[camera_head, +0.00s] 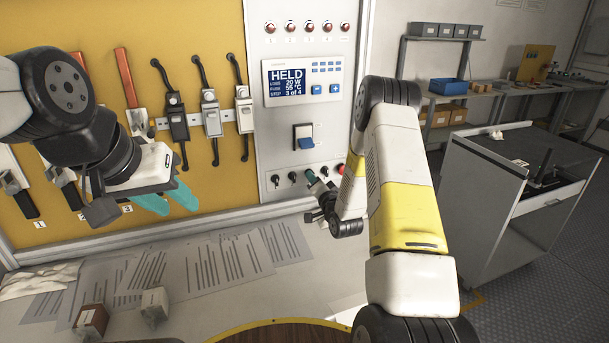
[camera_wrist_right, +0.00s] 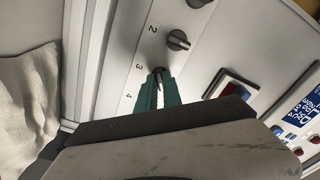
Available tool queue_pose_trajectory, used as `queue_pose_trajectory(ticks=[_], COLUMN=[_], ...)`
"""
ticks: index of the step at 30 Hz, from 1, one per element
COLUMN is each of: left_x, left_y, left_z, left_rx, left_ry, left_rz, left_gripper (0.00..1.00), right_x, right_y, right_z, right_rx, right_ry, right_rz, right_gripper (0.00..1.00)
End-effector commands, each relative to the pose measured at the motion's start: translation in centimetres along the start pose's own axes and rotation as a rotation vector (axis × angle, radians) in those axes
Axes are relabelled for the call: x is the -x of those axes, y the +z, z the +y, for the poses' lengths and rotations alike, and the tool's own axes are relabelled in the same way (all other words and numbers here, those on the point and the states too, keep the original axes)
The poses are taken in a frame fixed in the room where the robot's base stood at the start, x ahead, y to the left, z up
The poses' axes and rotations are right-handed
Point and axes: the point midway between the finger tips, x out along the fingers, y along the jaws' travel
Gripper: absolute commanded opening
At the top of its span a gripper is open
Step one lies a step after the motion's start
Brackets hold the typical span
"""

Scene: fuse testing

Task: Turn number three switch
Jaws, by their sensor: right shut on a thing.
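The number three switch (camera_wrist_right: 158,71), a small dark knob on the light panel beside the printed 3, sits between the teal fingertips of my right gripper (camera_wrist_right: 160,84). The right gripper is shut on it; the fingers hide part of the knob. In the head view the right gripper (camera_head: 314,181) is at the panel's lower row of switches. The number two switch (camera_wrist_right: 178,40) is just beyond it, free. The number four switch is hidden in the wrist view. My left gripper (camera_head: 168,200) is empty, its teal fingers apart, in front of the yellow board.
The display (camera_head: 292,82) reads HELD and step 3 of 4. A blue rocker switch (camera_head: 305,142) and a red button (camera_head: 341,169) are near the right gripper. Papers (camera_head: 190,270) and small boxes (camera_head: 90,320) lie on the bench. A grey cart (camera_head: 480,190) stands right.

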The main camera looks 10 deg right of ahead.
Motion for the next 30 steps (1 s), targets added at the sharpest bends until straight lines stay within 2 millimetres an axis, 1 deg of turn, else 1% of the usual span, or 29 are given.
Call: queue_pose_trajectory(ticks=[21,30], left_x=[0.00,0.00], left_y=[0.00,0.00], left_z=[0.00,0.00], left_rx=[0.000,0.000], left_ry=[0.000,0.000], left_rz=[0.000,0.000], left_gripper=[0.36,0.36], right_x=[0.02,0.03], right_y=[0.10,0.07], right_z=[0.12,0.19], right_rx=[0.634,0.838], right_ry=[0.000,0.000], right_rz=[-0.003,-0.003], right_gripper=[0.00,0.00])
